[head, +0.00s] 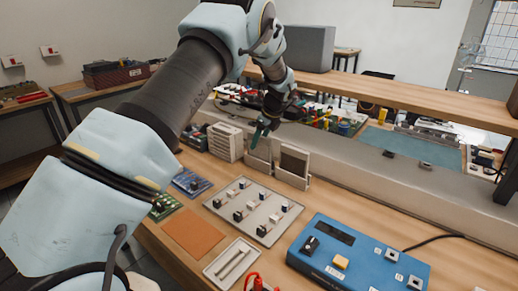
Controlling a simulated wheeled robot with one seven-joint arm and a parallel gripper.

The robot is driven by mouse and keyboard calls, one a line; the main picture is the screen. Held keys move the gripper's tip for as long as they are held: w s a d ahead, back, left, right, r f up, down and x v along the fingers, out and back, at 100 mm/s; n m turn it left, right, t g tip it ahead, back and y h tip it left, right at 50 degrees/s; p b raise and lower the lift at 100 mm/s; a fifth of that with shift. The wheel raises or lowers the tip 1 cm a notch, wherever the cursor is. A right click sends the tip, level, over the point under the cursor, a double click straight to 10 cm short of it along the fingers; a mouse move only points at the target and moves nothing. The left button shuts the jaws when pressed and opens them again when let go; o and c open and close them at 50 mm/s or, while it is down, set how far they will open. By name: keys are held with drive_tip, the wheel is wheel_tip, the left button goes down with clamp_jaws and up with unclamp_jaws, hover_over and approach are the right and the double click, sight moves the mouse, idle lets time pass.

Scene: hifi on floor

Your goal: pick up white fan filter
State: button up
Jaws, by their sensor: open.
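My gripper (262,131) hangs above the back of the workbench, pointing down. It is open, and I see nothing between its fingers. Just below it stands a thin upright white panel (259,160); I cannot tell whether they touch. To its right stands a similar white-framed panel with a dark brownish face (294,164). To the left is a white slatted box (226,142). I cannot tell for sure which of these is the white fan filter.
On the bench (180,262) lie a grey panel with small switches (259,216), a brown square mat (193,233), a white tray with rods (232,262) and a blue control box (358,260). A grey ledge (400,180) runs behind.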

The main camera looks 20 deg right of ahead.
sight(257, 147)
drive_tip(key=x, duration=0.2)
drive_tip(key=shift+w+a+f+p, duration=0.15)
drive_tip(key=shift+f+p, duration=0.1)
drive_tip(key=shift+p, duration=0.15)
drive_tip(key=shift+f, duration=0.1)
drive_tip(key=shift+f, duration=0.2)
idle(0.4)
clamp_jaws()
idle(0.3)
